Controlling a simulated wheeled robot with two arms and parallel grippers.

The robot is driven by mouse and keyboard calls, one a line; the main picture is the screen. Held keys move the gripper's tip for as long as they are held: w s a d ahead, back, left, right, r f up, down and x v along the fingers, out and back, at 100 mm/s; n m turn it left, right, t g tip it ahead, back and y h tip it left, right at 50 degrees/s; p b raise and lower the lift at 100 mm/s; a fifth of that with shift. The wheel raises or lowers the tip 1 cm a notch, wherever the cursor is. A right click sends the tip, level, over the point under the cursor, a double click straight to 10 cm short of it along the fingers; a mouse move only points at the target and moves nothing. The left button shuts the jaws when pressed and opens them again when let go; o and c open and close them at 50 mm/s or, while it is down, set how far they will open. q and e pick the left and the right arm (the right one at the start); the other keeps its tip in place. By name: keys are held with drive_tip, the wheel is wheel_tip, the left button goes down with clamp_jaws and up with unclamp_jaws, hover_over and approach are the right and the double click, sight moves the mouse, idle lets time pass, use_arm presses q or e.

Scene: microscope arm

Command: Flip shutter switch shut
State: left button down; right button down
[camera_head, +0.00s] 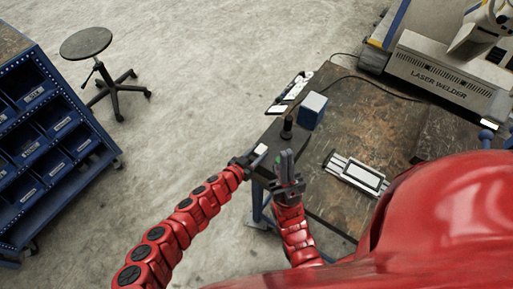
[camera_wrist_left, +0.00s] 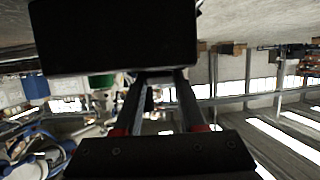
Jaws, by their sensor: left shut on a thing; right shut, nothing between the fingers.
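My left gripper (camera_head: 262,157) is at the near left corner of the workbench. In the left wrist view its two fingers (camera_wrist_left: 158,98) reach up to a large black block (camera_wrist_left: 115,38), and they are shut on it; the grasp itself is partly hidden. My right gripper (camera_head: 287,166) points upward just right of the left one, shut and empty. A dark upright post (camera_head: 287,127) stands on the bench beyond both grippers, beside a blue and white box (camera_head: 312,110). I cannot make out the shutter switch in either view.
The workbench (camera_head: 360,112) has a white-framed flat fixture (camera_head: 355,173) on it. A narrow black and white panel (camera_head: 289,93) lies at its far left edge. A laser welder (camera_head: 445,77) stands at the back right. A stool (camera_head: 87,43) and a blue bin rack (camera_head: 45,125) are left.

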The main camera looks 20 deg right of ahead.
use_arm(q)
drive_tip(key=shift+r+p, duration=0.15)
drive_tip(key=shift+p, duration=0.35)
drive_tip(key=shift+w+d+r, duration=0.1)
drive_tip(key=shift+r, duration=0.05)
drive_tip(key=shift+c, duration=2.4)
unclamp_jaws()
